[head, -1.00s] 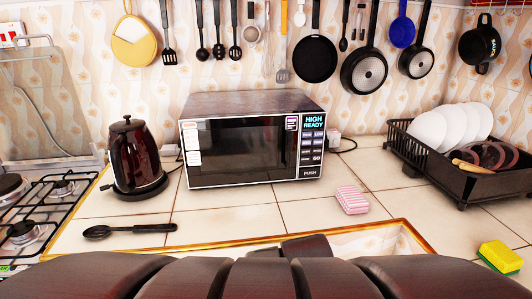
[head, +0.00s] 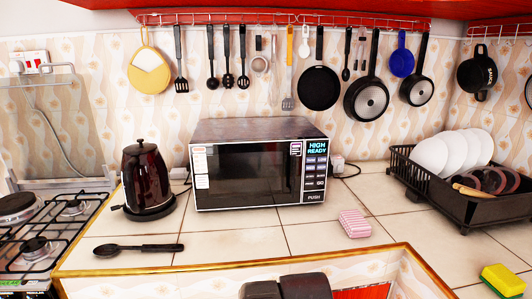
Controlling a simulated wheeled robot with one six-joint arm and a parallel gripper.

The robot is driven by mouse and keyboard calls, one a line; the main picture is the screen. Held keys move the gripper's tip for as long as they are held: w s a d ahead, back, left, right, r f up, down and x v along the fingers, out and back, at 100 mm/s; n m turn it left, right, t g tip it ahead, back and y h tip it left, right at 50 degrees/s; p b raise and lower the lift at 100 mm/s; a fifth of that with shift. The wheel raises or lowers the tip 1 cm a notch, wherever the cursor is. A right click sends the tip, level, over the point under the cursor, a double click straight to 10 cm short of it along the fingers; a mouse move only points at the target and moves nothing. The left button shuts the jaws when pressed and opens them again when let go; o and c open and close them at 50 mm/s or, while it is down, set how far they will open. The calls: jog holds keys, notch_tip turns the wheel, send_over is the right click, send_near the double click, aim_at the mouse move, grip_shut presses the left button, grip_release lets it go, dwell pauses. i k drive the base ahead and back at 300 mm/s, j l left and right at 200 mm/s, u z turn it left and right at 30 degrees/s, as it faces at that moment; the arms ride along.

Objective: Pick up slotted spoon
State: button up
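A black spoon (head: 138,249) lies flat on the tiled counter at the front left, its bowl to the left and its handle to the right. I cannot tell whether its bowl has slots. Several black utensils hang from the wall rail, among them a spoon-like one with openings in its head (head: 228,80). Dark parts of my arm show at the bottom middle edge, well away from the spoon. My gripper's fingers do not show.
A kettle (head: 147,178) and a microwave (head: 258,168) stand behind the spoon. The stove (head: 45,245) is to its left. A dish rack (head: 470,205), a pink striped sponge (head: 354,224) and a yellow-green sponge (head: 502,280) are to the right. Counter around the spoon is clear.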

aim_at(98, 251)
jog(key=u, duration=1.25)
